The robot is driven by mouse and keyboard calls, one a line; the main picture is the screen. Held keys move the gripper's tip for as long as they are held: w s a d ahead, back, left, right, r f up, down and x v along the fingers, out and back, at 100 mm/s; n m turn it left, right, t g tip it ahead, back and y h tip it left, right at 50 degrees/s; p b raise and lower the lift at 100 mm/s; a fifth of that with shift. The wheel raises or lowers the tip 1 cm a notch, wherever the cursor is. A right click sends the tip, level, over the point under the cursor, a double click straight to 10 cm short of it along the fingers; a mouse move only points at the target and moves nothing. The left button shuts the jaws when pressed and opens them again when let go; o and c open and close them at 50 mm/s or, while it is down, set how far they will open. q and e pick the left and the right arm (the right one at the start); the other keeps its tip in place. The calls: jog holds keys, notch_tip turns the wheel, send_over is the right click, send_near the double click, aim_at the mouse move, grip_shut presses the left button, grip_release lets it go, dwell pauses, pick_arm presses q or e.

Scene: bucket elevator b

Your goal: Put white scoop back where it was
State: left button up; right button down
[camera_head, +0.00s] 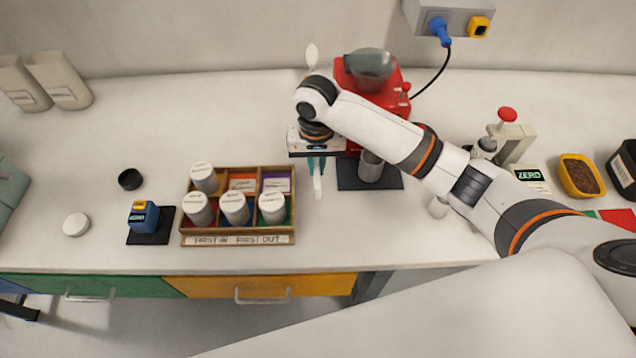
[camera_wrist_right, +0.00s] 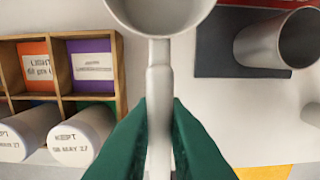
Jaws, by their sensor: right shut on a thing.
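My right gripper (camera_head: 316,163) points down over the bench, just right of the compartment box. It is shut on the white scoop's handle. In the right wrist view, the scoop (camera_wrist_right: 160,85) runs up between my green fingers (camera_wrist_right: 160,135) to a round hollow bowl at the top edge, partly cut off. In the head view, a thin pale length of the scoop (camera_head: 318,185) shows below the fingertips. A pale spoon-shaped thing (camera_head: 312,54) shows behind my right arm; I cannot tell whether it belongs to this scoop. My left gripper is not in view.
The wooden box (camera_head: 240,239) holds several white jars. A red machine (camera_head: 400,98) stands behind my right arm, with a metal cup (camera_head: 371,168) on a dark mat (camera_head: 349,180) in front. A blue device (camera_head: 143,217) stands at left. Bench front-centre is clear.

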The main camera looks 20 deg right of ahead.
jog(key=f, duration=0.4)
jog(key=shift+d+f+p, duration=0.2)
jog(key=shift+f+p, duration=0.1)
jog(key=shift+f, duration=0.05)
jog(key=shift+s+f, duration=0.1)
jog(key=shift+f, duration=0.2)
notch_tip(320, 180, down, 3)
jog(key=shift+f+p, duration=0.1)
jog(key=shift+p, duration=0.25)
jog(key=shift+f, duration=0.25)
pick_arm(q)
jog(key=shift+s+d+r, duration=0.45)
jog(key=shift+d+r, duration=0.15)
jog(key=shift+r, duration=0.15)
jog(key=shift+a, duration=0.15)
pick_arm(e)
jog(key=shift+f, duration=0.15)
jog(key=c, duration=1.5)
grip_release()
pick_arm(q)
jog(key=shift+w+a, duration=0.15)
pick_arm(e)
jog(key=shift+o, duration=0.2)
